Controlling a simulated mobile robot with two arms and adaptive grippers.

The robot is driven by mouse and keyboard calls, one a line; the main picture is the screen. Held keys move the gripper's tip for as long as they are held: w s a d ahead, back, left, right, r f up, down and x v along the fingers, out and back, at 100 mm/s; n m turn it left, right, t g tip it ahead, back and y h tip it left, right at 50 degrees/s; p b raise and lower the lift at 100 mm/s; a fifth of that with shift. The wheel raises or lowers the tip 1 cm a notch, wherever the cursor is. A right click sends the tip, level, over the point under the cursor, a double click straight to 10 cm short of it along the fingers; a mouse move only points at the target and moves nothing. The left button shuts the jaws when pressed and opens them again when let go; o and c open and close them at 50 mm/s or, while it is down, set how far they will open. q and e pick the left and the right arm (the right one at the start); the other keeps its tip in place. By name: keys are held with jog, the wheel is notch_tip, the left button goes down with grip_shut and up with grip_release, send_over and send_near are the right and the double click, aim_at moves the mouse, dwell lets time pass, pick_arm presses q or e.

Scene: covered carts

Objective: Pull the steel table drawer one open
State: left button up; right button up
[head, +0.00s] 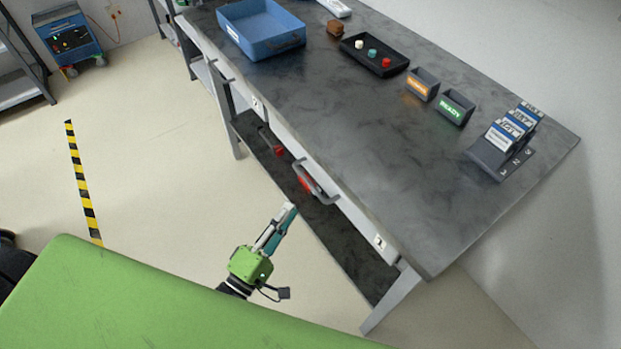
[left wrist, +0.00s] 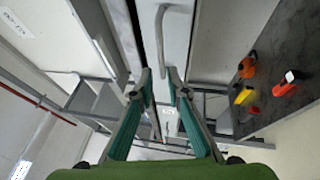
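The steel table (head: 330,110) stands diagonally across the head view, with a dark worn top and pale drawer fronts along its near long side. A grey bow handle (head: 322,190) sticks out from the drawer front nearest me. That drawer front looks flush with the table. My left gripper (head: 290,211) is below and to the left of this handle, apart from it. In the left wrist view, a handle (left wrist: 160,38) on a pale drawer front shows ahead of my left gripper (left wrist: 160,76). Its fingers are apart with nothing between them. My right gripper is in neither view.
The tabletop carries a blue bin (head: 262,45), a black tray (head: 375,68), two small labelled bins and a card rack (head: 495,155). A dark lower shelf (head: 345,240) holds red items.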

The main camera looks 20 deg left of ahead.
aim_at(309, 182)
pick_arm(q)
jog(key=p+x, duration=0.1)
jog(key=x, duration=0.8)
jog(key=shift+w+d+f, duration=0.1)
jog(key=shift+w, duration=0.05)
jog(key=shift+w+d, duration=0.1)
jog(key=shift+w, duration=0.2)
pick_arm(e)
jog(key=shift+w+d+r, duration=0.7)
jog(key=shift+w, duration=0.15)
pick_arm(q)
grip_shut()
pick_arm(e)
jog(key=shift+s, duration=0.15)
